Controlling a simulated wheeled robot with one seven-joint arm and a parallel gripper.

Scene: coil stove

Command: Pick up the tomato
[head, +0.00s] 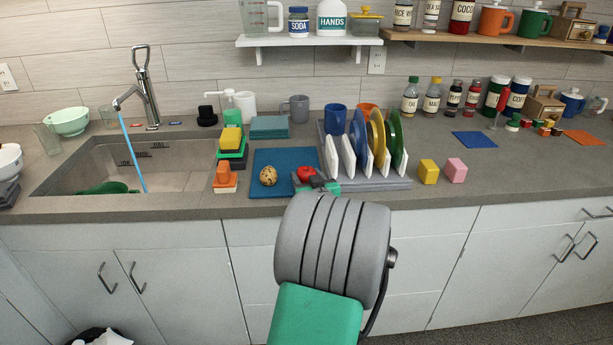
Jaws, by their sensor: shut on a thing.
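The tomato (305,173) is small, round and red. It shows in the head view at the right side of the blue mat (268,158) on the counter, left of the dish rack. My gripper (313,181) reaches it from the front, and its fingers are shut on the tomato. The gripper and my arm hide the tomato's lower part. I cannot tell whether the tomato still touches the mat.
A speckled egg (268,176) lies on the mat left of the tomato. The dish rack (380,184) with upright plates stands close on the right. Stacked sponges (231,140) and the sink (160,197) are to the left. Yellow (428,171) and pink (454,170) blocks sit further right.

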